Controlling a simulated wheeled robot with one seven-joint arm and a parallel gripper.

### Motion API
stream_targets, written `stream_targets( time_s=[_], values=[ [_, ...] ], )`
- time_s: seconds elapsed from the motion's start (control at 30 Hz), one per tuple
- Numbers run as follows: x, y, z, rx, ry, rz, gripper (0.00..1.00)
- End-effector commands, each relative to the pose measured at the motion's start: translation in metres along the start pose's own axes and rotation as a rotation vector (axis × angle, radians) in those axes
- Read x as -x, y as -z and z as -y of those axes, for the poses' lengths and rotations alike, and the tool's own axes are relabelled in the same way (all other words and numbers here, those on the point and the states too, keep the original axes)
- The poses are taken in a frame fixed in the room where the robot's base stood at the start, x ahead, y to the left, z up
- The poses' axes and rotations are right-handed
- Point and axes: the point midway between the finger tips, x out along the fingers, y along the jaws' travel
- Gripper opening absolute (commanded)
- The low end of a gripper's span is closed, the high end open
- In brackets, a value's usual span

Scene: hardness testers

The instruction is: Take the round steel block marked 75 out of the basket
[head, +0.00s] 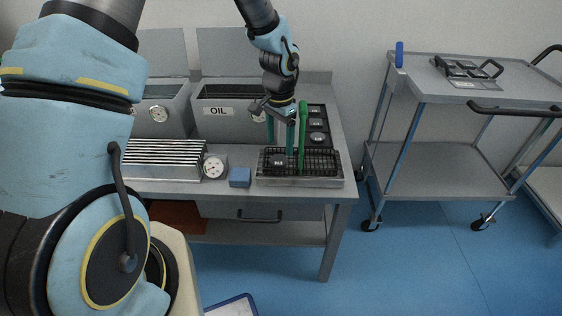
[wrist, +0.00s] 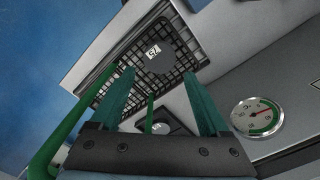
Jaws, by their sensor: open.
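The round dark steel block, with a white label that reads 75 in the wrist view (wrist: 160,62), lies in the black wire basket (wrist: 190,38). In the head view the block (head: 278,161) is at the left part of the basket (head: 325,162). My gripper (head: 281,148) points down over the basket's left part, above the block. In the wrist view its two teal fingers (wrist: 163,86) are apart with nothing between the tips, and the block shows beyond them. The basket's green upright handle (head: 302,135) stands just right of the fingers in the head view.
A metal tray (head: 300,183) is under the basket. A dark rack (head: 318,150) with several labelled blocks stands behind it. The OIL tank (head: 235,130) is behind left, and a blue block (head: 240,177) and dial gauge (head: 214,166) are left. A cart (head: 440,160) stands right.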

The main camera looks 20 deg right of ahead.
Motion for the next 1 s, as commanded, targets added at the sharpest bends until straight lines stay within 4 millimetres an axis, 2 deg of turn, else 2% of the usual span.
stream_targets(
  time_s=[0.33, 0.63, 1.0],
  values=[
    [-0.045, -0.005, -0.004, -0.001, -0.001, 0.003, 0.79],
    [-0.051, -0.005, -0.003, 0.0, 0.0, 0.0, 0.79],
    [-0.05, -0.005, -0.003, 0.0, 0.0, 0.0, 0.39]
  ],
)
